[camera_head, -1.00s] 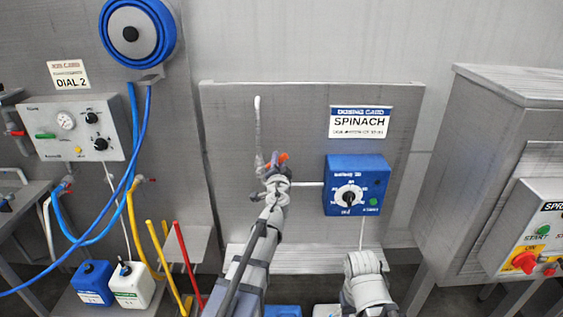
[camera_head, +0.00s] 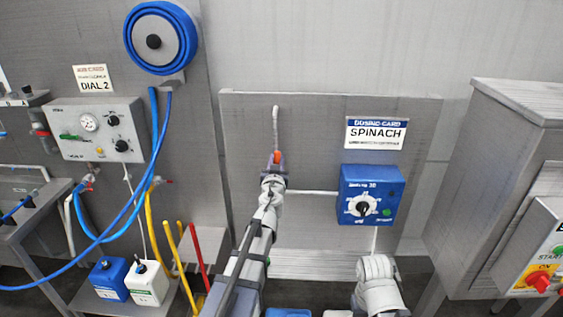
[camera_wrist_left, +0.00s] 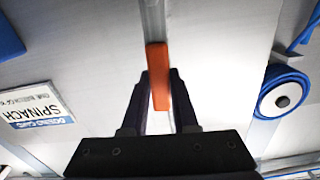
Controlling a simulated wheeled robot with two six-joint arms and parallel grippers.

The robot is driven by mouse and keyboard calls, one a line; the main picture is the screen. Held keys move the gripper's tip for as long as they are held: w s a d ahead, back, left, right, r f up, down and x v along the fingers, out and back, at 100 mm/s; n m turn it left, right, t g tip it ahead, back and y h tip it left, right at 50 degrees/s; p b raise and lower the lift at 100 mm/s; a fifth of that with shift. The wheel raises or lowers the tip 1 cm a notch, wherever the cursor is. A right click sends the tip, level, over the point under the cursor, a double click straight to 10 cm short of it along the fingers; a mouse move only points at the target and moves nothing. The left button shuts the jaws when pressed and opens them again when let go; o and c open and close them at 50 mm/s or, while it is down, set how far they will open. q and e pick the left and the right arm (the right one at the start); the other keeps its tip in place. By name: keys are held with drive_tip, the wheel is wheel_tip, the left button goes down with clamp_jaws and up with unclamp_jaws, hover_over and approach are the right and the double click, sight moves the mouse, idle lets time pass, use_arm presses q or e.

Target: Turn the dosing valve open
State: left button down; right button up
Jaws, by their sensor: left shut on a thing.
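The lever stands upright, about in line with the pipe. It also shows in the left wrist view as an orange bar (camera_wrist_left: 158,70). My left gripper (camera_head: 274,170) is shut on this lever. In the left wrist view its two dark fingers (camera_wrist_left: 159,98) flank the lever's end. The valve body is mostly hidden behind the gripper. Part of my right arm shows at the bottom, but its gripper is out of view.
A blue dial box (camera_head: 371,196) is right of the valve, under the spinach sign (camera_head: 376,133). A hose reel (camera_head: 160,38) and grey control box (camera_head: 97,130) are at left. Blue and white canisters (camera_head: 147,284) stand low left. A steel cabinet (camera_head: 510,190) is at right.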

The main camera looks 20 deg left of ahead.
use_arm(q)
drive_tip(key=shift+s+a+n, duration=0.2)
drive_tip(key=shift+a+n, duration=0.15)
drive_tip(key=shift+n, duration=0.15)
drive_tip(key=c, duration=0.7)
unclamp_jaws()
drive_tip(key=shift+a, duration=0.1)
drive_tip(key=shift+w, duration=0.1)
drive_tip(key=v, duration=0.8)
drive_tip(key=shift+f, duration=0.1)
